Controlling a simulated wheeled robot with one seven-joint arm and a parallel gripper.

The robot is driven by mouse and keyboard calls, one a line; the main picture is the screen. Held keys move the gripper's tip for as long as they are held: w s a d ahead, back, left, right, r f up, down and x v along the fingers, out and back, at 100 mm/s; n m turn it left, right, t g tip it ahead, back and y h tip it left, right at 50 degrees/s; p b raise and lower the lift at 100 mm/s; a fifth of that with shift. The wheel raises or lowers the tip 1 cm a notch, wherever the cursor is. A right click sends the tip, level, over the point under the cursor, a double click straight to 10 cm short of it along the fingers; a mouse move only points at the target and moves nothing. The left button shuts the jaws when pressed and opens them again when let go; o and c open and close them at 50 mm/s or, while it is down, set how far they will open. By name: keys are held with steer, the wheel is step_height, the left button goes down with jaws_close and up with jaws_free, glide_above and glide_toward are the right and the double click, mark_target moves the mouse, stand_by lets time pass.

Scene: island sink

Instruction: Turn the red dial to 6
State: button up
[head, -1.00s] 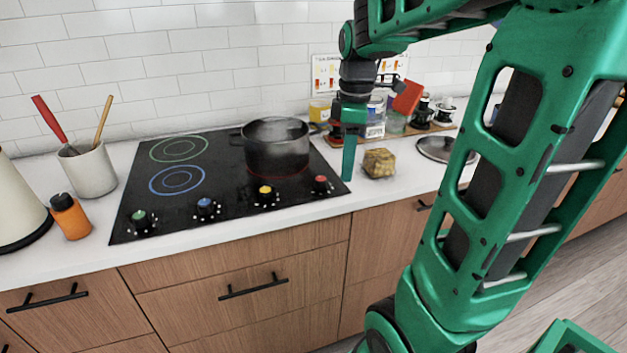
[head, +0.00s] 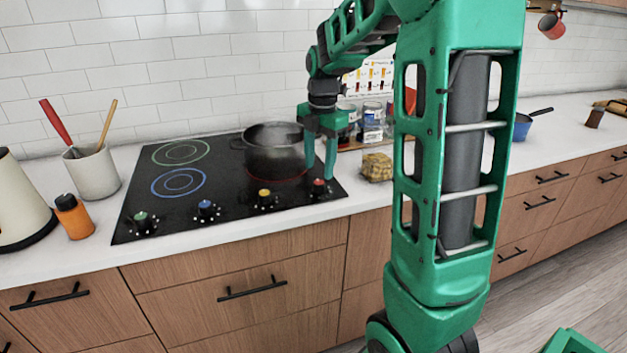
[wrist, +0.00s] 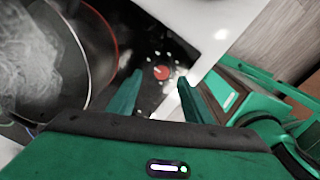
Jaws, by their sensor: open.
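The red dial (head: 319,187) is the rightmost of the knobs along the front of the black cooktop (head: 215,215). White marks ring it, but I cannot read its numbers or setting. In the wrist view the red dial (wrist: 162,73) lies ahead of my fingertips, roughly centred between them. My gripper (head: 320,172) is open and empty, pointing down just above and around the dial in the head view. In the wrist view my gripper (wrist: 158,80) has a finger to each side, with no visible contact with the dial.
A steaming dark pot (head: 272,150) stands on the red-ringed burner, close to the left of my gripper. A yellowish block (head: 377,167) sits on the white counter to the right.

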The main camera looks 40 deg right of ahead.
mark_target(318, 182)
steer(key=shift+w+f, duration=0.1)
steer(key=shift+f, duration=2.35)
